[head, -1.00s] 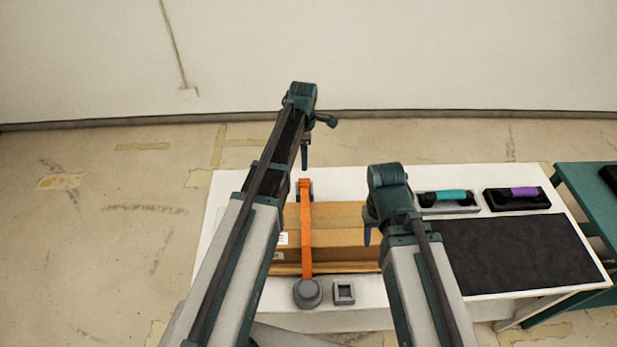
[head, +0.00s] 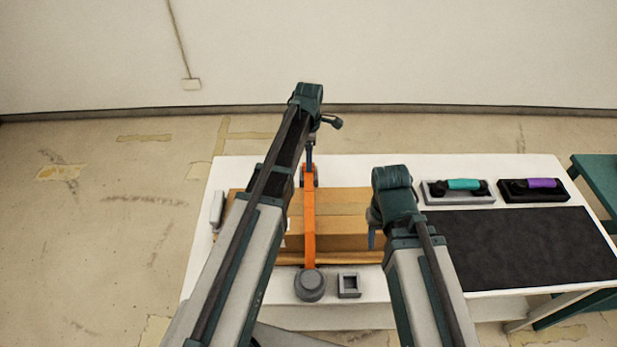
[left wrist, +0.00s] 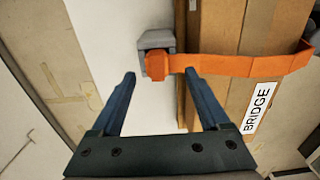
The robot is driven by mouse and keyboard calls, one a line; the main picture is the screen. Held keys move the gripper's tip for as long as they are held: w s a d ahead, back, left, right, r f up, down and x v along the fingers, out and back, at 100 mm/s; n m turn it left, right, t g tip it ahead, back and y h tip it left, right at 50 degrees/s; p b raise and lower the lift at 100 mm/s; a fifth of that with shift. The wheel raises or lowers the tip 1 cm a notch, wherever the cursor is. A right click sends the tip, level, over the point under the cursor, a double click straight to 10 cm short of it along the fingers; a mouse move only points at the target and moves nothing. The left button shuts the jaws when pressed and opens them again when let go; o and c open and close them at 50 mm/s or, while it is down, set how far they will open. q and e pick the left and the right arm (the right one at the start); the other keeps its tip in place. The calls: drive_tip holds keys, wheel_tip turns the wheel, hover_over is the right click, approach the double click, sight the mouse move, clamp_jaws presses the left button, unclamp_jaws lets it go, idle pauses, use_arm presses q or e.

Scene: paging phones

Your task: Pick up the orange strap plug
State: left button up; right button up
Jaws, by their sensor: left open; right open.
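The orange strap plug (left wrist: 157,66) is the blocky end of an orange strap (head: 308,225) and sits at a grey block (left wrist: 155,42) beside the cardboard box (left wrist: 232,75). The strap runs across the box to a grey round piece (head: 309,286) at the table's front. My left gripper (left wrist: 160,74) is open, its blue fingertips on either side of the plug in the left wrist view; contact cannot be told. In the head view my left gripper (head: 309,152) is at the strap's far end. My right gripper (head: 371,238) is open by the box's right side.
A small grey square socket (head: 349,285) stands beside the round piece. Two trays hold a teal-handled handset (head: 464,184) and a purple-handled one (head: 542,183). A black mat (head: 530,248) covers the table's right. A grey object (head: 217,209) lies at the left.

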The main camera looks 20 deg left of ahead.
use_arm(q)
drive_tip(key=f+b, duration=0.5)
drive_tip(key=shift+w+a+f, duration=0.1)
drive_tip(key=shift+w+f, duration=0.1)
drive_tip(key=shift+r, duration=0.1)
drive_tip(key=shift+c, duration=0.3)
clamp_jaws()
